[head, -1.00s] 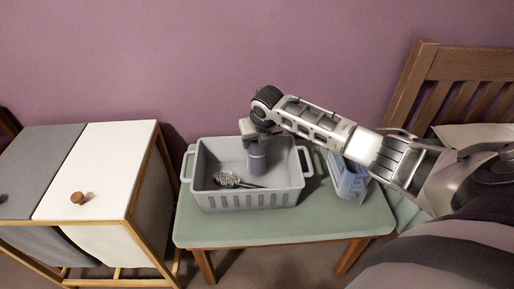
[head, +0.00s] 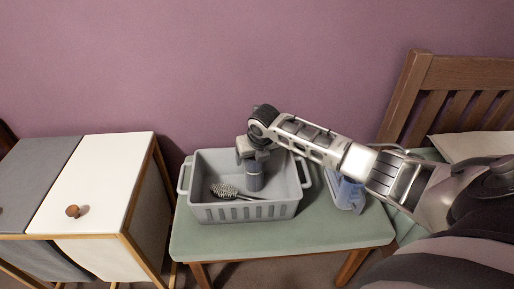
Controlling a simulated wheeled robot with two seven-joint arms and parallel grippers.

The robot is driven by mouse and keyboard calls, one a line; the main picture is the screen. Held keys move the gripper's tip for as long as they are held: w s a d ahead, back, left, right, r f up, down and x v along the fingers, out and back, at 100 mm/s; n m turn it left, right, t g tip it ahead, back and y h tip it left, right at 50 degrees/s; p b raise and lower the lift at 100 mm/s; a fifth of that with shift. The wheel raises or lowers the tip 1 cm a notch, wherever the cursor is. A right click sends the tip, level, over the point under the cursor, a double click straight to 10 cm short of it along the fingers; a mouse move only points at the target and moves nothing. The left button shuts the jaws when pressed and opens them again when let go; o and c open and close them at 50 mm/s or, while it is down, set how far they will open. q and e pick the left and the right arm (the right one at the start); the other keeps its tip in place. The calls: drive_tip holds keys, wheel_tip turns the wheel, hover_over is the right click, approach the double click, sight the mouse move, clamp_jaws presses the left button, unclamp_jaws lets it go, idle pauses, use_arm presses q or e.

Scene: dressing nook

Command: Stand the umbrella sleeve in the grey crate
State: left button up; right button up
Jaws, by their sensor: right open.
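The umbrella sleeve, a short dark blue-grey cylinder (head: 255,180), is upright inside the grey crate (head: 246,212), towards its right half. The crate is a ribbed bin with two side handles, on a green-topped bench. My right gripper (head: 254,164) is open and points down at the top of the sleeve, over the crate. Its fingers are small and partly hidden, and I cannot tell if they touch the sleeve. The sleeve's lower end looks close to the crate floor. My left gripper is out of view.
A hairbrush (head: 229,191) lies in the crate, left of the sleeve. A blue slatted basket (head: 348,194) stands on the green bench (head: 281,239), right of the crate and partly behind my arm. A white-and-grey lidded hamper (head: 102,180) stands at the left.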

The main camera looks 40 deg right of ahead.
drive_tip(key=p+v, duration=0.2)
drive_tip(key=v, duration=0.9)
drive_tip(key=s+a+f+m+t+y, duration=0.1)
drive_tip(key=s+a+f+m+y, duration=0.1)
drive_tip(key=s+a+f+m, duration=0.45)
drive_tip(key=s+a+f+m+t+y, duration=0.1)
drive_tip(key=s+a+f+m+y, duration=0.2)
drive_tip(key=a, duration=0.7)
drive_tip(key=s+a+r+m+t, duration=0.1)
drive_tip(key=s+m, duration=0.4)
drive_tip(key=m, duration=0.5)
drive_tip(key=s+a+r+m+t, duration=0.2)
drive_tip(key=s+a+m+t, duration=0.1)
drive_tip(key=m, duration=0.8)
drive_tip(key=shift+s+a+r+t, duration=0.25)
drive_tip(key=shift+s+t, duration=0.35)
drive_tip(key=shift+s, duration=0.55)
drive_tip(key=shift+m, duration=0.25)
